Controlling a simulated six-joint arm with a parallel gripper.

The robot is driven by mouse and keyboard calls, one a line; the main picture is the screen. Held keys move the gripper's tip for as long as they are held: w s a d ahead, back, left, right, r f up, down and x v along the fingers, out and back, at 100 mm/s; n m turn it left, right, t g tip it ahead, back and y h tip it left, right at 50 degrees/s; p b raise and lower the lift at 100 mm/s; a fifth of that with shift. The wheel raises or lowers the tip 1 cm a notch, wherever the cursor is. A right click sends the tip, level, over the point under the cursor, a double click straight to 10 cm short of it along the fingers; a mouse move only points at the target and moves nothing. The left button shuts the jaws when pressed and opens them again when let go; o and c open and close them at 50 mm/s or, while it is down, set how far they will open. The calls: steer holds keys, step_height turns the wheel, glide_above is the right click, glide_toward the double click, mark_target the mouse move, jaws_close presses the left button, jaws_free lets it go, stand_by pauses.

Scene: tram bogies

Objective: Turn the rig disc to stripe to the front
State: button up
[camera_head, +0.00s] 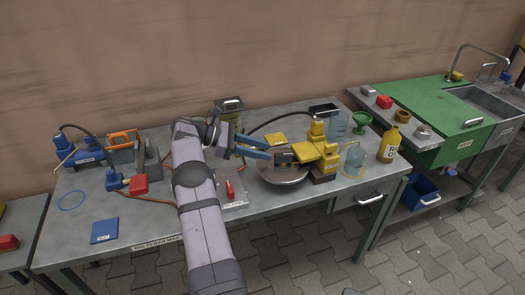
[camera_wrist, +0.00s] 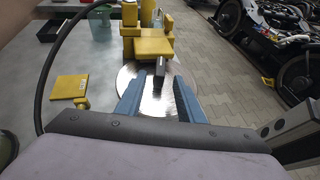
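In the wrist view the disc (camera_wrist: 188,97) spreads below and beside my fingers. I cannot make out a stripe on it. A small dark block (camera_head: 284,158) stands over the disc beside the yellow blocks; it also shows in the wrist view (camera_wrist: 159,73). My gripper (camera_head: 268,149) has two blue fingers, apart, reaching over the disc from the left. In the wrist view the fingers (camera_wrist: 160,84) lie either side of the dark block, with gaps showing.
A yellow plate (camera_wrist: 69,87) and black cable lie left of the disc in the wrist view. A glass jar (camera_head: 354,158) and yellow bottle (camera_head: 389,145) stand to its right. A red-switch box (camera_head: 231,192) sits near my arm.

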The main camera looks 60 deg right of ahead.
steer(key=shift+r, duration=0.1)
steer(key=s+d+r+m+y+p, duration=0.1)
steer(key=s+r+m+p, duration=0.1)
steer(key=s+r+p, duration=0.5)
steer(key=s+d+r+m+y+p, duration=0.1)
steer(key=s+r+y+p, duration=0.1)
steer(key=s+r+p, duration=0.55)
steer(key=n+t+y, duration=0.1)
steer(key=n+t, duration=0.2)
steer(key=t, duration=0.5)
glide_toward(276, 154)
step_height(276, 154, down, 2)
steer(key=shift+s+p+x, duration=0.2)
steer(key=shift+p+x, duration=0.25)
steer(key=shift+x, duration=1.5)
steer(key=shift+s+p+x, duration=0.15)
steer(key=shift+p+x, duration=0.25)
steer(key=shift+x, duration=1.5)
steer(key=shift+d+r, duration=0.1)
steer(key=shift+r, duration=0.05)
jaws_close()
